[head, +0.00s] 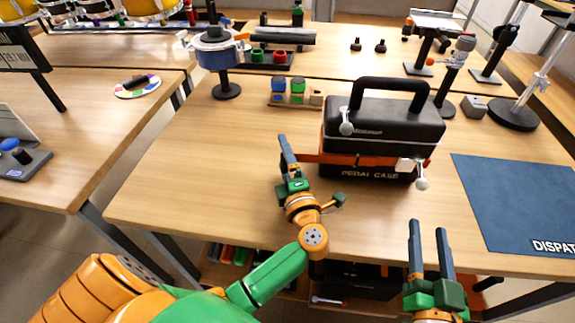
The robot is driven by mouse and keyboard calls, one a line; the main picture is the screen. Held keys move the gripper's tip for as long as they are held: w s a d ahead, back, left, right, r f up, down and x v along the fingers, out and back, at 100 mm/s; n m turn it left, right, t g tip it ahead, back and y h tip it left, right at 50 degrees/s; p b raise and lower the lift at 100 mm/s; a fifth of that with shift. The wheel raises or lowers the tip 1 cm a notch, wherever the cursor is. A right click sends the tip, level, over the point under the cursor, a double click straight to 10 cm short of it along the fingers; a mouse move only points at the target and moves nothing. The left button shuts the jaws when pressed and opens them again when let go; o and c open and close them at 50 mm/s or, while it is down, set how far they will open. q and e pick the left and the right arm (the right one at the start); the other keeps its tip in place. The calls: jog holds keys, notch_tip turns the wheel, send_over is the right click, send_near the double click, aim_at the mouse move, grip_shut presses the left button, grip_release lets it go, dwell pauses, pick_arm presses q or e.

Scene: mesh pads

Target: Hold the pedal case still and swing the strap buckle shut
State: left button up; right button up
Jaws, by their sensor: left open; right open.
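The black pedal case (378,125) stands upright on the wooden table, its handle on top and its name on the front. An orange strap (350,160) runs across its front and sticks out to the left. The pale strap buckle (407,165) is at the front right, with a white ball-ended lever hanging below it. Another white ball-ended lever (347,128) is on the upper left front. My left gripper (286,142) is open beside the case's left side, near the strap end; contact is unclear. My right gripper (428,226) is open and empty, in front of the case, below the buckle.
A blue dispatch mat (515,195) lies to the right. A rack of coloured jars (297,98) and a blue pot on a stand (220,55) are behind left. Stands and a grey box (473,107) are behind right. The table's front left is clear.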

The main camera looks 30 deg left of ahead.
pick_arm(q)
grip_shut()
jog(key=shift+c, duration=1.6)
grip_release()
grip_shut()
jog(key=shift+s+d+f, duration=0.1)
jog(key=shift+f, duration=0.1)
